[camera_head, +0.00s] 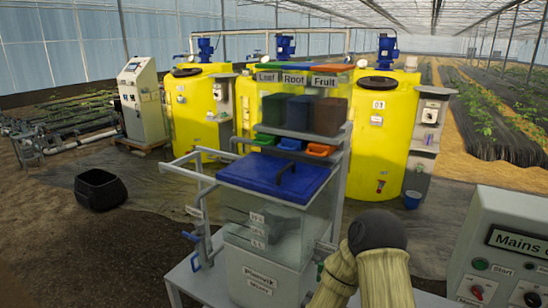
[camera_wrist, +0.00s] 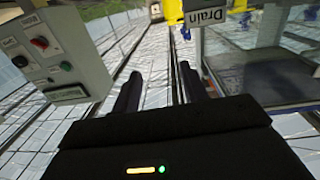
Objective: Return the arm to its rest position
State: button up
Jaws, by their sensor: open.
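My arm (camera_head: 368,262), beige with a dark rounded joint, rises from the bottom edge in the head view, right of the mixing unit. My gripper is outside the head view. In the wrist view my gripper (camera_wrist: 160,72) shows two dark fingers well apart, with nothing between them. Past the fingers are a pale tiled-looking surface and dark rails. No rest mark or cradle shows.
The mixing unit with a blue lid (camera_head: 275,172) and rack of bins stands beside my arm. A control box (camera_head: 505,255) is close on the right. Yellow tanks (camera_head: 385,125) stand behind. A black bucket (camera_head: 98,190) is on the floor left, with open floor around it.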

jog(key=s+d+f+n+g+h+b, duration=0.3)
jog(key=s+d+g+h+b, duration=0.1)
jog(key=s+d+g, duration=0.75)
jog(key=s+a+f+n+g+y+b, duration=0.1)
jog(key=s+a+f+g+y+b, duration=0.1)
jog(key=s+a+g+y, duration=0.3)
jog(key=s+a+f+n+g+y+b, duration=0.1)
jog(key=s+f+y, duration=0.1)
jog(key=s, duration=0.5)
jog(key=w+a+r+n+t+y+b, duration=0.1)
jog(key=w+a+t+y+b, duration=0.2)
jog(key=w+a+t+y, duration=0.3)
notch_tip(320, 180, up, 13)
jog(key=p, duration=1.3)
jog(key=shift+s+a+r+g+p, duration=0.2)
jog(key=shift+a+g+p, duration=0.15)
jog(key=shift+a+g, duration=0.1)
